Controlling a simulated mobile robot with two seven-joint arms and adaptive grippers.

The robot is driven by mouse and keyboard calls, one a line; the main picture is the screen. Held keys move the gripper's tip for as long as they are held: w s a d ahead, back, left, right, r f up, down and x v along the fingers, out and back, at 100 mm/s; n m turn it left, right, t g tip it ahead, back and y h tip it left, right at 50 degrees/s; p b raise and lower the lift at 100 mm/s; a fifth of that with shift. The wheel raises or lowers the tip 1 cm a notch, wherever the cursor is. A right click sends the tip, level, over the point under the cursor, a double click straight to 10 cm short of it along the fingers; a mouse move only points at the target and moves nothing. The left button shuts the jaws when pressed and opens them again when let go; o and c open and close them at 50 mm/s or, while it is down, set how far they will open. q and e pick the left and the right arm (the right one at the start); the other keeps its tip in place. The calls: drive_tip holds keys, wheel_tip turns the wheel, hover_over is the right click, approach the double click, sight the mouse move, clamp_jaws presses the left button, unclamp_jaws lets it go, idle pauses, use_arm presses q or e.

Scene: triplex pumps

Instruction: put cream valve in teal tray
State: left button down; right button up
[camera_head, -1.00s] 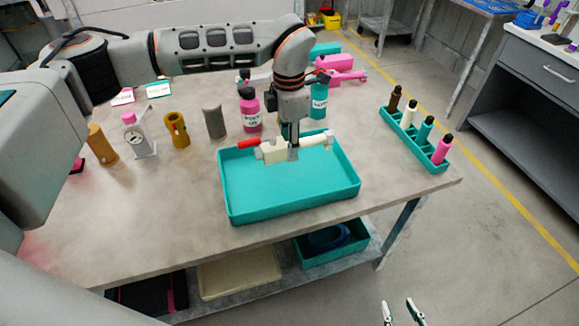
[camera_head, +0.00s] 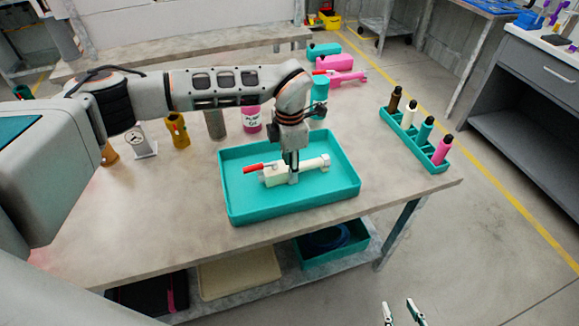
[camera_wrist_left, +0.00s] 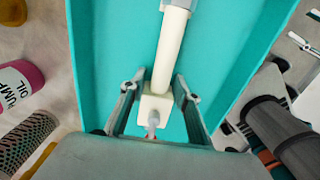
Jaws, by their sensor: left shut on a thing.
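The cream valve (camera_head: 308,168) has a red handle at its left end and lies level over the floor of the teal tray (camera_head: 342,198), within its walls. My left gripper (camera_head: 292,177) points down and is shut on the valve near its middle. In the left wrist view the gripper's fingers (camera_wrist_left: 157,108) stand on both sides of the valve's block (camera_wrist_left: 155,107), over the tray (camera_wrist_left: 235,50). I cannot tell whether the valve touches the tray floor. My right gripper (camera_head: 400,312) is open and empty at the bottom edge, off the table.
A teal rack (camera_head: 404,137) with several coloured bottles stands at the table's right. A pink oil bottle (camera_head: 251,117), a grey cylinder (camera_head: 215,124), a brass fitting (camera_head: 177,130) and a gauge (camera_head: 138,140) stand behind and left. Pink and teal pumps lie at the back.

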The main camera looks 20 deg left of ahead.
use_arm(q)
drive_tip(key=shift+f, duration=0.1)
drive_tip(key=c, duration=1.5)
unclamp_jaws()
wheel_tip(320, 180, up, 12)
drive_tip(key=shift+s, duration=0.1)
